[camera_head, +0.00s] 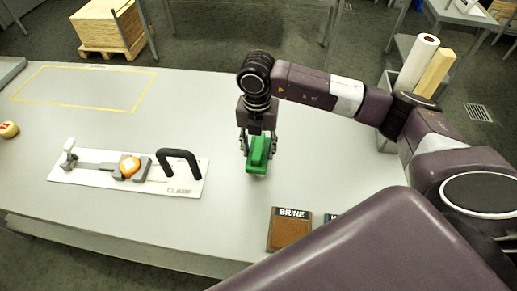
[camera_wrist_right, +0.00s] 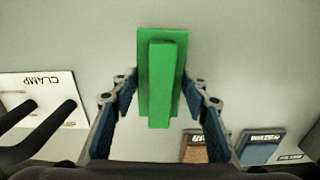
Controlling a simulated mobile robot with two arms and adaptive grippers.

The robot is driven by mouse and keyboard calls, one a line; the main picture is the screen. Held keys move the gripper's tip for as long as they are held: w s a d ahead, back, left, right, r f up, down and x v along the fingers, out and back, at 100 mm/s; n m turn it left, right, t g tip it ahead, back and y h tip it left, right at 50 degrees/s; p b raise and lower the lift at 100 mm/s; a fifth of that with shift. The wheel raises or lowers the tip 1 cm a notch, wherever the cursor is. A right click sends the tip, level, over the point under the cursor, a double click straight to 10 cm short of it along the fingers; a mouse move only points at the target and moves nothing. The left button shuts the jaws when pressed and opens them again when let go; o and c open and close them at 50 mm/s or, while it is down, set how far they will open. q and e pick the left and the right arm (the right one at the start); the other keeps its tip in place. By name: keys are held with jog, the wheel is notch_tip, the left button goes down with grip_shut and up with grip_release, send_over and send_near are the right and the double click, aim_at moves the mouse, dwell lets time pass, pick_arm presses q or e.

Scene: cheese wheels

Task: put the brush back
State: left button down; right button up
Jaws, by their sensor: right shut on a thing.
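The green brush (camera_head: 258,154) hangs below my right gripper (camera_head: 257,140) over the middle of the table. In the right wrist view the brush (camera_wrist_right: 162,85) shows as a green block with a raised bar, lying between the two fingers of my right gripper (camera_wrist_right: 162,98). My right gripper is shut on it. Its bristles are not visible, and I cannot tell whether its underside touches the table. My left gripper is not in view.
A brown pad labelled BRINE (camera_head: 289,232) and a blue pad (camera_wrist_right: 258,150) lie near the front edge. The clamp board (camera_head: 75,178) with a small cheese wheel (camera_head: 130,166) is left. A yellow outline (camera_head: 100,109) marks clear table. A paper roll (camera_head: 416,62) stands right.

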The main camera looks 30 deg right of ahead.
jog(key=shift+f, duration=0.65)
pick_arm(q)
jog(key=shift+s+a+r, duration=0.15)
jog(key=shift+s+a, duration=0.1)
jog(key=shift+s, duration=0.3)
pick_arm(e)
jog(key=o, duration=0.7)
jog(key=shift+f, duration=0.15)
jog(key=shift+c, duration=0.2)
jog(key=o, duration=0.4)
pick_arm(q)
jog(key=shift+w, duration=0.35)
pick_arm(e)
jog(key=shift+o, duration=0.2)
